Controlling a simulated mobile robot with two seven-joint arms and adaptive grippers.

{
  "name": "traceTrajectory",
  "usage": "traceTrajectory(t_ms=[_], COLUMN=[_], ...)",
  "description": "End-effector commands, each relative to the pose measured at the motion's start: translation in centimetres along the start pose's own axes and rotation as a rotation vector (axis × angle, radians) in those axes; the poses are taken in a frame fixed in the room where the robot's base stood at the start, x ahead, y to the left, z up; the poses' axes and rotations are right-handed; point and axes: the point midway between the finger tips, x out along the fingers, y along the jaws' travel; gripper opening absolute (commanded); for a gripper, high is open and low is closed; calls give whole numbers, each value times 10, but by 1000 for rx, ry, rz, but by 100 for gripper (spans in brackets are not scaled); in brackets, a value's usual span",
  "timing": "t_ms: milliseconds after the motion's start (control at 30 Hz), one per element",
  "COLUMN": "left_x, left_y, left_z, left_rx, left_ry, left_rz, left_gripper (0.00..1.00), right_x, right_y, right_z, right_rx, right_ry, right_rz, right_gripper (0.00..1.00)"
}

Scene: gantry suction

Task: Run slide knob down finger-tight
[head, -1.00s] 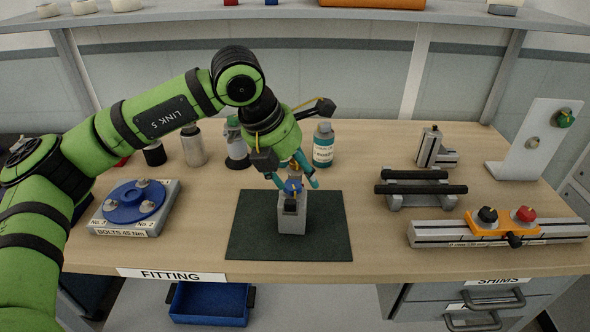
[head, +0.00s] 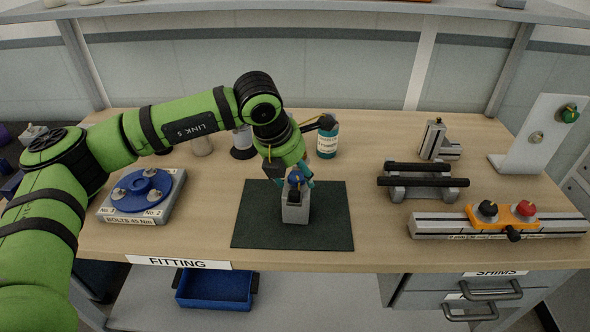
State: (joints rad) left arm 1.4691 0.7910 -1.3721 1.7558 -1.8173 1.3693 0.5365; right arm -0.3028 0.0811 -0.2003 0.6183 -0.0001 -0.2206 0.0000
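An orange slide (head: 470,217) sits on a grey rail (head: 430,226) at the right of the bench. It carries a black knob (head: 488,208) and a red knob (head: 524,209) on top, and another black knob (head: 513,234) at its front. My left gripper (head: 291,182) is far to the left of the slide, pointing down over a grey block (head: 295,211) on a dark mat (head: 333,228). Its teal fingers are around a small blue part (head: 296,178) on top of the block. Whether they touch it is unclear. My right gripper is out of view.
A blue disc fixture (head: 141,190) stands left. A teal-labelled bottle (head: 328,142) is behind the gripper. A stand with black bars (head: 422,187), a grey bracket (head: 434,138) and a white upright panel (head: 533,140) stand right. Bench is clear between mat and rail.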

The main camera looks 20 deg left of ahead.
Motion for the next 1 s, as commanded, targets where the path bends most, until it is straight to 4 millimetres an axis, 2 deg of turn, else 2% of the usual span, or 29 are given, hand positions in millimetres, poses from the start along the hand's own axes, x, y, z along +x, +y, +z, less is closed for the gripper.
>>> traceTrajectory(t_ms=[33, 100, 133, 733, 1000], left_x=[0, 0, 0, 0, 2], left_y=[0, 0, 0, -1, 0], left_z=[0, 0, 0, 1, 0], left_rx=[0, 0, 0, 12, 63], left_ry=[0, 0, 0, -2, -3], left_rz=[0, -1, -1, -7, -28], left_gripper=[42, 14, 8, 8, 8], right_x=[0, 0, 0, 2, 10], right_y=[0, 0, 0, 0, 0], right_z=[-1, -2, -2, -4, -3], right_rx=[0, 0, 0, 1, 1], right_ry=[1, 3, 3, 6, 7], right_rz=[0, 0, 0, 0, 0], right_gripper=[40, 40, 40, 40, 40])
